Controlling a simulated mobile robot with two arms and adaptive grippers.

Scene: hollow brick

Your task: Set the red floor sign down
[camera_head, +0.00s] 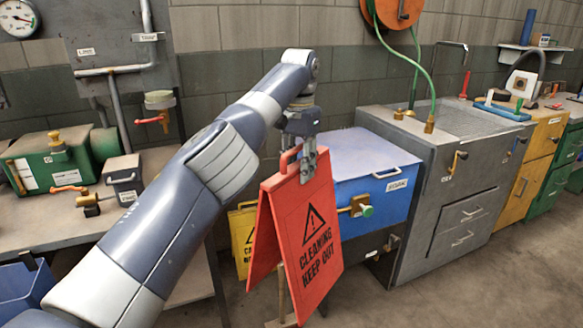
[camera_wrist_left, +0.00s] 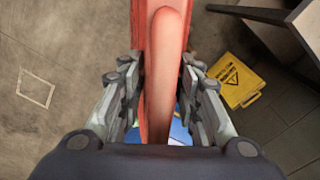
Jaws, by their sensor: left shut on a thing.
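The red floor sign (camera_head: 316,238) is an A-frame with a warning triangle and the words "CLEANING KEEP OUT". My left gripper (camera_head: 306,168) is shut on its top handle, and the sign hangs roughly upright below it. In the left wrist view the sign's red top edge (camera_wrist_left: 162,80) runs between the two fingers of the left gripper (camera_wrist_left: 160,95). I cannot tell whether the sign's lower edge touches the floor. My right gripper is in neither view.
A yellow floor sign (camera_head: 243,236) stands behind the red one, and also shows in the left wrist view (camera_wrist_left: 236,80). A blue "SOAK" unit (camera_head: 362,163) and a grey sink cabinet (camera_head: 455,215) stand behind. Bare floor (camera_head: 420,300) lies to the front right. A workbench (camera_head: 50,218) is at left.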

